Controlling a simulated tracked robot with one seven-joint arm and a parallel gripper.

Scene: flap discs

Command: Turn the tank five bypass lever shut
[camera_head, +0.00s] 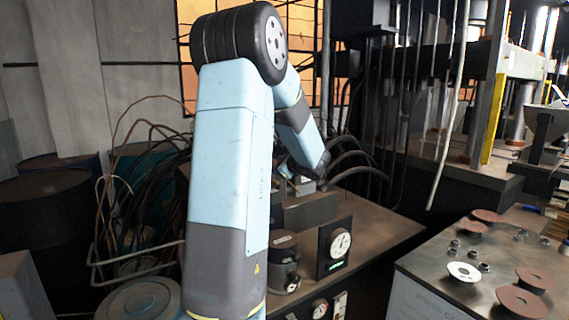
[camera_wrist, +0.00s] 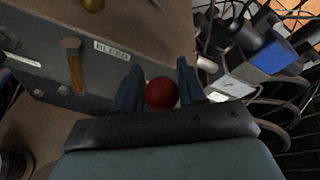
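In the wrist view a red ball knob (camera_wrist: 161,93) sits between the two dark fingers of my gripper (camera_wrist: 160,84). The fingers flank the knob closely on its left and right; I cannot tell whether they touch it. The stem under the knob is hidden. In the head view my gripper (camera_head: 307,182) is low over the equipment on the bench, mostly hidden behind my arm, and the knob cannot be made out there. No readable tank five label shows.
A grey block with a "BLEED" label (camera_wrist: 112,48) and a brown-handled lever (camera_wrist: 73,66) is left of my fingers. A blue-and-grey device (camera_wrist: 258,66) and black hoses (camera_wrist: 285,112) are on the right. A gauge (camera_head: 338,244) stands on the bench; discs (camera_head: 523,302) lie on the right-hand table.

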